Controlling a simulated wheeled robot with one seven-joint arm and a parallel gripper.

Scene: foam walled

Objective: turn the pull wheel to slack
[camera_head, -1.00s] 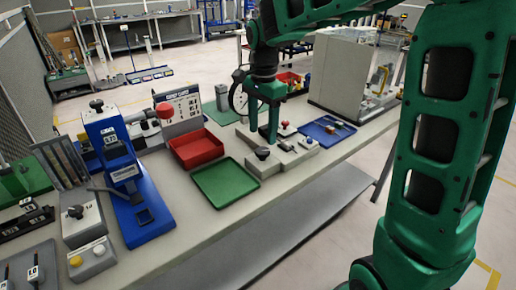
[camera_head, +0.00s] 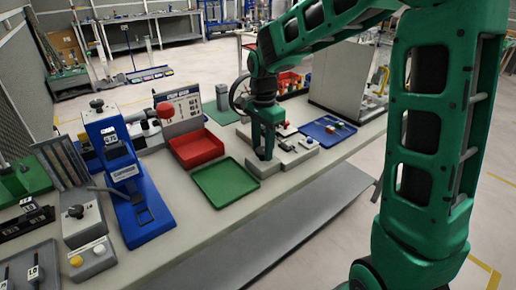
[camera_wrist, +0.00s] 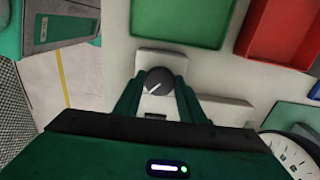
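A dark round knob (camera_wrist: 158,80) with a white pointer line sits on a pale block (camera_wrist: 178,62) in the wrist view; it looks like the pull wheel, though no label is legible. The pointer line slants toward the lower left. My gripper (camera_wrist: 157,88) is open, with one green finger on each side of the knob. I cannot tell whether either finger touches it. In the head view my gripper (camera_head: 263,154) is low over the grey block (camera_head: 263,170) at the bench's front edge, and it hides the knob.
A green tray (camera_head: 226,183) and a red tray (camera_head: 196,149) lie left of the block. A round dial (camera_wrist: 291,152) is at the wrist view's lower right. A blue tray (camera_head: 328,131) with small parts is to the right. A blue press (camera_head: 118,160) stands further left.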

